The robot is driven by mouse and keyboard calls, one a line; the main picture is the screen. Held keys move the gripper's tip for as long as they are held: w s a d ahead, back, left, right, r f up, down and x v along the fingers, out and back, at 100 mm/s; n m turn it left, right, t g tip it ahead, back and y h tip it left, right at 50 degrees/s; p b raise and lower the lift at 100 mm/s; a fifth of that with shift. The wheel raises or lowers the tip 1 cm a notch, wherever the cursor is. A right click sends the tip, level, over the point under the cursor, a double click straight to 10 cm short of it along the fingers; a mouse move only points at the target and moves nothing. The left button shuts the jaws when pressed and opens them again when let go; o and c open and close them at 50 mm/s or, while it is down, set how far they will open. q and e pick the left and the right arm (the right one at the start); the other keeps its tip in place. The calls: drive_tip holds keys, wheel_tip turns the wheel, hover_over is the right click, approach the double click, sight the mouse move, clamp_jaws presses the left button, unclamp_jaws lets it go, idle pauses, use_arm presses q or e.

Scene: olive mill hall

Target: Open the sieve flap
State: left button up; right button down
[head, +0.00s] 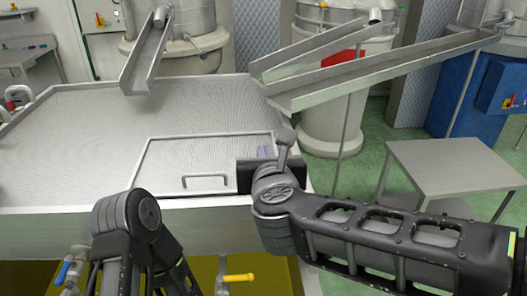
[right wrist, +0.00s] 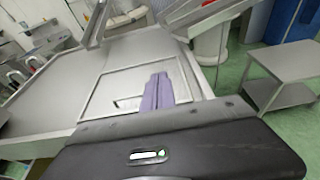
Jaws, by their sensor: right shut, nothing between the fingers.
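The sieve flap (head: 185,156) is a framed mesh panel at the near right of the wide sieve top (head: 90,125). It lies flat and looks closed. Its bar handle (head: 205,177) is near its front edge. The flap also shows in the right wrist view (right wrist: 112,82). My right gripper (head: 265,152) is over the flap's right edge, right of the handle and apart from it. Its purple fingers (right wrist: 157,92) are shut with nothing between them. My right wrist hides the flap's front right corner. My left arm shows at the lower left, but its gripper is not visible.
Metal chutes (head: 148,50) and (head: 385,70) hang over the back and right of the sieve. A steel side table (head: 455,165) stands on the green floor at right. Below the front rim are valves with blue and yellow handles (head: 238,278).

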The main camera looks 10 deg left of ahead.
idle(0.3)
wheel_tip(320, 180, down, 27)
drive_tip(key=s+n+g+y, duration=0.2)
drive_tip(key=n+g, duration=0.3)
drive_tip(key=n, duration=2.2)
drive_tip(key=s+d+f+n+g, duration=0.1)
drive_tip(key=s+d+f+g, duration=0.2)
drive_tip(key=s+d+f, duration=0.2)
drive_tip(key=s+d+f+n+g+h, duration=0.1)
drive_tip(key=s+d+f+g, duration=0.2)
drive_tip(key=s+f, duration=0.7)
drive_tip(key=s+d+f+n+g, duration=0.2)
drive_tip(key=s+d+f, duration=0.6)
drive_tip(key=f, duration=0.5)
drive_tip(key=shift+f+g+h, duration=0.3)
drive_tip(key=shift+g+h, duration=0.1)
drive_tip(key=shift+d, duration=0.1)
